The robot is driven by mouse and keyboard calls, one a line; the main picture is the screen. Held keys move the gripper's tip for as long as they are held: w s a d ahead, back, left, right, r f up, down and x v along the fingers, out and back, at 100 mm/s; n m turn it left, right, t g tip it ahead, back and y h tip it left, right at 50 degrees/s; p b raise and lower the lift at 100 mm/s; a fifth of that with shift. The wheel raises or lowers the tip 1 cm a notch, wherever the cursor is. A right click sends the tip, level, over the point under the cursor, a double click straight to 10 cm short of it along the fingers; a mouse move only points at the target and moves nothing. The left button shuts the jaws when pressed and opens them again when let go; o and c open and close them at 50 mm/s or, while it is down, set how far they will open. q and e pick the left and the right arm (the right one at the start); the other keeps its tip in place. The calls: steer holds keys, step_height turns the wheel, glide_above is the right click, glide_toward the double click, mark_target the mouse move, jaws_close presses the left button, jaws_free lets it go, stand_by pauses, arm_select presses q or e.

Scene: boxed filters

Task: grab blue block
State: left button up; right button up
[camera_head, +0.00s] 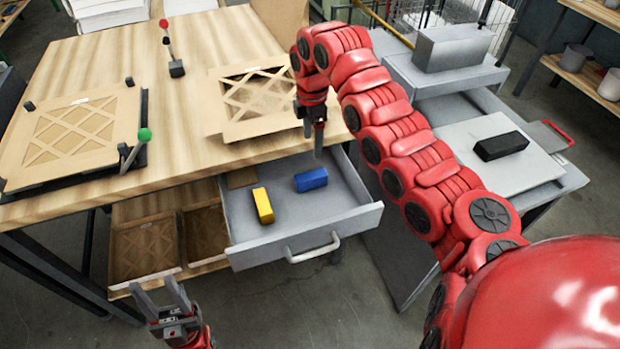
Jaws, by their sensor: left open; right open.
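The blue block (311,180) lies in the open grey drawer (290,237) under the wooden table. A yellow block (263,205) lies to its left in the same drawer. My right gripper (313,150) hangs from the red arm above the drawer's back part, pointing down, open and empty. In the picture its fingers end just above the blue block; the exact gap cannot be told. My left gripper (163,300) is at the bottom left, in front of the table, open and empty, with its fingers pointing up.
The wooden table (190,75) holds framed lattice filters (75,130) and two small levers, with red and green knobs. Its front edge lies over the drawer's back. A black block (500,146) rests on a grey cabinet at the right. Lattice filters sit on a lower shelf.

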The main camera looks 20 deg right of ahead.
mark_target(311, 175)
step_height(311, 175, down, 10)
steer(key=p, duration=0.3)
steer(key=shift+a, duration=0.1)
steer(key=shift+f+p, duration=0.35)
step_height(311, 175, down, 4)
steer(key=shift+w+r+p, duration=0.1)
steer(key=shift+p, duration=0.6)
steer(key=shift+f, duration=0.45)
jaws_close()
